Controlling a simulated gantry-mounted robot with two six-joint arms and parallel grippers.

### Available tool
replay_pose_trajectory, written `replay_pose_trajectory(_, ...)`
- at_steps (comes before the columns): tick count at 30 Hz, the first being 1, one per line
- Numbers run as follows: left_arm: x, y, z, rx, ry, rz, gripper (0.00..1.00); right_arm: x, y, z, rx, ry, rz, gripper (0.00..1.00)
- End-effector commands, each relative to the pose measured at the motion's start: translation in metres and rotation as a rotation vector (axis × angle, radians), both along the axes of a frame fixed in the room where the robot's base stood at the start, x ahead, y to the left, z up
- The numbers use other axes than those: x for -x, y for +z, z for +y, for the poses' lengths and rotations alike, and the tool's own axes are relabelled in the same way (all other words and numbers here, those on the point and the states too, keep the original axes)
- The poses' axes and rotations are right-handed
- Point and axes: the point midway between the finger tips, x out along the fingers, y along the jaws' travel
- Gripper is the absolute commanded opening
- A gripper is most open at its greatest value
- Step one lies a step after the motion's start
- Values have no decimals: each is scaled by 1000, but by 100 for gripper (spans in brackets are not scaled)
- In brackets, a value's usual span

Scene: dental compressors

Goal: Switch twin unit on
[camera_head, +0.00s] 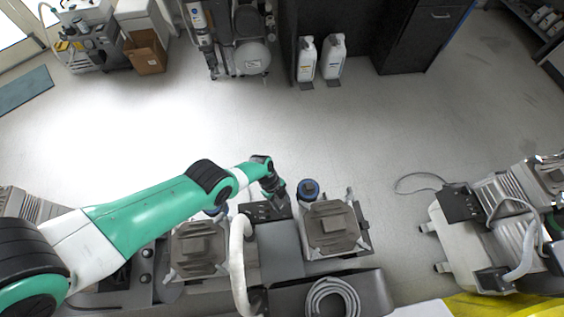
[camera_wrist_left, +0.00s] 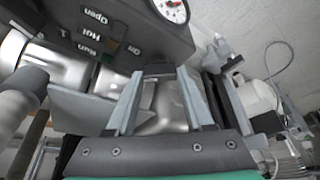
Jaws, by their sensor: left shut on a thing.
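The twin unit has two ribbed grey pump heads, a left one (camera_head: 195,250) and a right one (camera_head: 332,228), low in the middle of the head view. Its dark control panel (camera_head: 262,212) lies between them. In the left wrist view the panel (camera_wrist_left: 128,38) shows a round gauge (camera_wrist_left: 172,10) and labels such as "Open", "Run" and "On". My left gripper (camera_head: 278,195) is at the panel, and its fingertips (camera_wrist_left: 163,76) meet the panel's lower edge. It is shut on a small dark part there, apparently the switch, mostly hidden by the fingers. My right gripper is out of view.
A white hose (camera_head: 238,262) curves beside the left pump head. A grey tray (camera_head: 376,290) with a coiled hose is at the bottom. Another compressor (camera_head: 462,250) stands at the right. Two white bottles (camera_head: 307,60) stand at the back. The floor between is clear.

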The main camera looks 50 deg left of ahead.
Motion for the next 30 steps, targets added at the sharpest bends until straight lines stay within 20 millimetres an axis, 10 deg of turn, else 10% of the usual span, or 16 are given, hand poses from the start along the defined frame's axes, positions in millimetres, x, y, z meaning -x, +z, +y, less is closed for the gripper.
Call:
replay_pose_trajectory(17,1,-1,0,-3,-39,0,0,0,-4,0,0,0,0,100)
replay_pose_trajectory(18,1,-1,0,-3,-39,0,56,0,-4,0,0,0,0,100)
replay_pose_trajectory(23,0,-1,0,-2,-39,0,82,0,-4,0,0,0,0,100)
replay_pose_trajectory(30,0,0,0,-1,-39,-1,82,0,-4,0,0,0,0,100)
